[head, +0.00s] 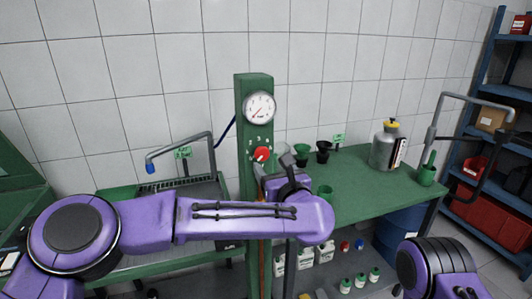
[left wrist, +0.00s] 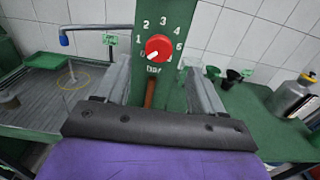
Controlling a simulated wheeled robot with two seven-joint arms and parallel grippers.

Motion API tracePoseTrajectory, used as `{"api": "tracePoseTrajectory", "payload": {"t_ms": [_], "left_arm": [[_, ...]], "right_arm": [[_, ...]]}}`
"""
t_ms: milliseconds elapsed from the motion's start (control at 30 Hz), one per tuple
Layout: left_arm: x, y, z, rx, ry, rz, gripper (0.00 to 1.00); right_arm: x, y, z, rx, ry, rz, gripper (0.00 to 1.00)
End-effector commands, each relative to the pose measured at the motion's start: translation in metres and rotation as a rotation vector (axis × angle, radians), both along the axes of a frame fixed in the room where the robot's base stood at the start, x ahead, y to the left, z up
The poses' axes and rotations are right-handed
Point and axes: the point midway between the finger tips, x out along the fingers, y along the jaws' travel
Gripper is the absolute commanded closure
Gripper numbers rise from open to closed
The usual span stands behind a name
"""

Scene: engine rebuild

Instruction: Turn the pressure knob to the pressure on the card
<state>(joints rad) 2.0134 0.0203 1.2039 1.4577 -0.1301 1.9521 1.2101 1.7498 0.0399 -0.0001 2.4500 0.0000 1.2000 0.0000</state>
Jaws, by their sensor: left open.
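The red pressure knob (head: 261,154) sits on the front of a green post (head: 254,88), below a round white gauge (head: 259,107). In the left wrist view the knob (left wrist: 158,48) has numbers up to 6 around it, and its white mark points lower left, near 0. My left gripper (left wrist: 160,78) is open, its fingers spread to either side of the post just below the knob; the knob is not gripped. In the head view the left gripper (head: 268,172) partly covers the post below the knob. I cannot make out a card with a pressure.
A green bench (head: 370,178) at right carries funnels, a metal can (head: 385,146) and a green jug (head: 427,173). A tray with a blue-tipped spout (head: 150,165) stands at left. Bottles (head: 325,252) stand below. Blue shelving (head: 485,120) is far right.

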Motion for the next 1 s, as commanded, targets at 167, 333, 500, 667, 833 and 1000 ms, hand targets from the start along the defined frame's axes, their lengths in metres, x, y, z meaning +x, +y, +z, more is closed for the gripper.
{"api": "tracePoseTrajectory", "payload": {"t_ms": [167,333,500,667,833,1000], "left_arm": [[0.037,0.013,0.004,0.003,0.004,0.003,0.31],[0.057,0.019,0.001,0.004,0.003,0.0,0.31],[0.061,0.02,-0.001,0.006,0.002,-0.001,0.31],[0.061,0.02,-0.001,0.006,0.002,-0.001,0.41],[0.06,0.02,-0.001,0.007,0.002,-0.001,0.87],[0.06,0.019,-0.001,0.011,0.004,-0.003,0.86]], "right_arm": [[0.0,0.0,0.025,0.0,0.0,0.0,0.57],[0.0,0.0,0.032,0.0,0.0,0.0,0.57],[0.0,0.0,0.032,0.0,0.0,0.0,0.57],[0.0,0.0,0.031,0.0,0.0,0.0,0.57],[0.0,0.0,0.031,0.0,0.0,0.0,0.57],[0.0,0.0,0.031,0.0,0.0,0.0,0.57]]}}
